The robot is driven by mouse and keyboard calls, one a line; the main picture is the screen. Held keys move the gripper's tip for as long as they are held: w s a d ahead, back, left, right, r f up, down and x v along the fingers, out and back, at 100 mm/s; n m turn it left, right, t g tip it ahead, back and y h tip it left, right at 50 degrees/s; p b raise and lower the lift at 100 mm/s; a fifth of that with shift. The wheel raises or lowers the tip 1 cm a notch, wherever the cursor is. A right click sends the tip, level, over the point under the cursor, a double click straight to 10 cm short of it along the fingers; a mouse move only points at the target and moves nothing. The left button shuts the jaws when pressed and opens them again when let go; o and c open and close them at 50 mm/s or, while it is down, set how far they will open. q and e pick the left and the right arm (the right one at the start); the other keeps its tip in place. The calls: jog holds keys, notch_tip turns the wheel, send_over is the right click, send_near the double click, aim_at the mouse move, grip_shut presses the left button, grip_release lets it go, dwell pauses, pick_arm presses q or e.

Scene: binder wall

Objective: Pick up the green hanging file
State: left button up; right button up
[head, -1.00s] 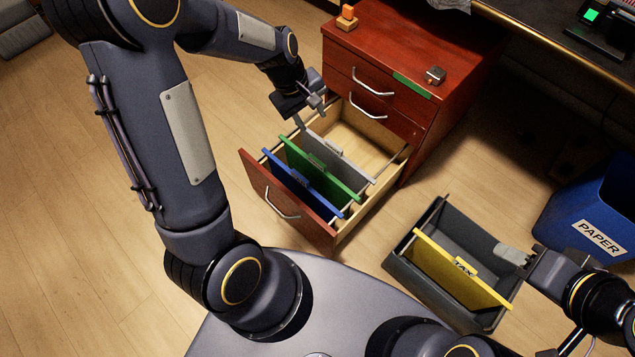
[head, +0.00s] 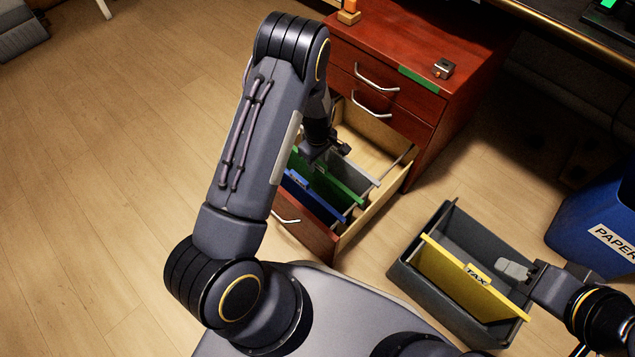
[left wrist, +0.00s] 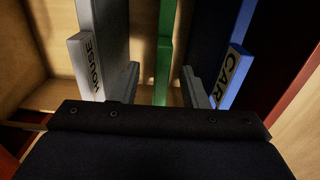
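The green hanging file (head: 347,187) hangs in the open drawer between a grey file and a blue file. In the left wrist view the green file (left wrist: 164,45) is a narrow upright strip between my two spread fingers. My left gripper (left wrist: 158,88) is open and points down into the drawer, one finger towards the grey file and one towards the blue file. I see no finger touching the green file. In the head view my left arm hides part of the files and the fingertips. My right gripper (head: 515,271) is beside the yellow file; its opening is unclear.
The grey file (left wrist: 88,66) reads HOUSE and the blue file (left wrist: 240,65) reads CAR, both close to my fingers. The yellow TAX file (head: 450,280) stands in a dark bin (head: 405,270). A blue paper bin (head: 590,210) is at right. The drawer's back is empty.

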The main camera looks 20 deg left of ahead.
aim_at(317, 167)
pick_arm(q)
notch_tip(317, 167, down, 4)
jog(key=shift+s+r+b, duration=0.1)
jog(key=shift+b, duration=0.65)
grip_shut()
jog(key=shift+r, duration=0.1)
